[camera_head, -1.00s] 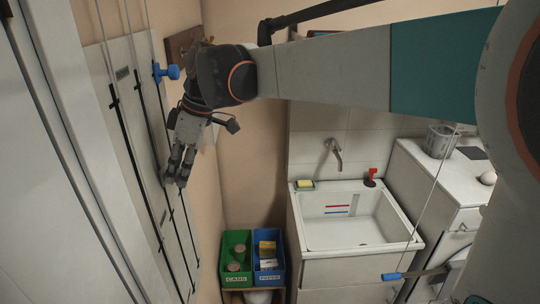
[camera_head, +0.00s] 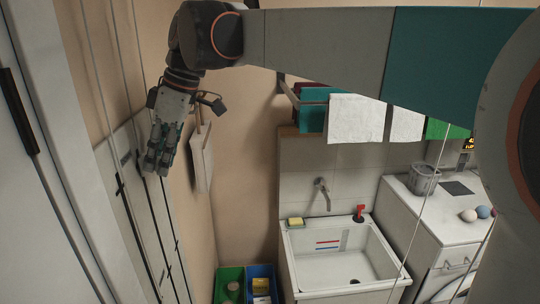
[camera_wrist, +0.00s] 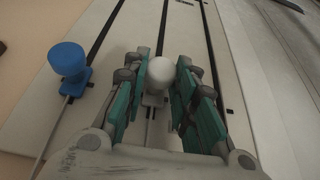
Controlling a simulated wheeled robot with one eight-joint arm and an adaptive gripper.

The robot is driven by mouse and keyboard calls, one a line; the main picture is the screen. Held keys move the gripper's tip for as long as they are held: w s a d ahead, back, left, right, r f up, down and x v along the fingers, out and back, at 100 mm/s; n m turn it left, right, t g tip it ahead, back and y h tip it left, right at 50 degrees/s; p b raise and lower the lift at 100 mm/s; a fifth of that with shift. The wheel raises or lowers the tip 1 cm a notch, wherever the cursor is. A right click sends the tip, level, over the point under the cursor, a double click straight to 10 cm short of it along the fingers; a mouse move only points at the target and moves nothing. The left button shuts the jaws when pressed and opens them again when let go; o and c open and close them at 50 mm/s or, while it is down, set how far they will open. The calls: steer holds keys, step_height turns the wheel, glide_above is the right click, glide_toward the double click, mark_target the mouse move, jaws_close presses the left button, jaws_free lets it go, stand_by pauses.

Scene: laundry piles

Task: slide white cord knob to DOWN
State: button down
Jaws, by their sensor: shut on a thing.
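The white cord knob (camera_wrist: 160,73) is a round white ball on a small grey slider, between my gripper's fingers in the wrist view. My gripper (camera_wrist: 166,85) is shut on it. In the head view my gripper (camera_head: 156,170) is at the upper part of the slotted panel (camera_head: 133,228), and its fingers hide the knob. In the wrist view the panel (camera_wrist: 118,95) has several dark slots with cords. A blue knob (camera_wrist: 70,62) sits on the slot to the left of the white one. No DOWN label is readable.
The sink (camera_head: 345,287) with a red-handled item (camera_head: 359,212) is farther right. Green (camera_head: 228,275) and blue (camera_head: 259,271) bins stand below. Towels (camera_head: 355,118) hang above the sink.

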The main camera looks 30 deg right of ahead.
steer(key=shift+s, duration=0.15)
steer(key=c, duration=1.3)
jaws_free()
steer(key=shift+d, duration=0.15)
steer(key=shift+r, duration=0.1)
steer(key=v, duration=1.1)
steer(key=shift+d+r, duration=0.2)
steer(key=shift+r, duration=0.15)
steer(key=shift+f, duration=0.1)
steer(key=s+d+f+m+t+h+b, duration=0.1)
steer(key=s+d+f+m+b, duration=0.3)
steer(key=f+b, duration=0.6)
steer(key=s+d+f+m+t+h+b, duration=0.1)
steer(key=s+f+m+b, duration=0.4)
steer(key=f, duration=2.6)
steer(key=s+d+f+m+t+h+b, duration=0.2)
steer(key=s+d+f+m+b, duration=0.3)
steer(key=s+f+b, duration=0.5)
steer(key=shift+d+f+t+b, duration=0.3)
steer(key=shift+f+b, duration=0.9)
steer(key=shift+f, duration=0.7)
steer(key=shift+d+f+t+b, duration=0.3)
steer(key=shift+f+b, duration=0.85)
steer(key=shift+f, duration=0.75)
steer(key=shift+d+f+t+b, duration=0.25)
steer(key=shift+f+b, duration=0.95)
steer(key=shift+f, duration=0.75)
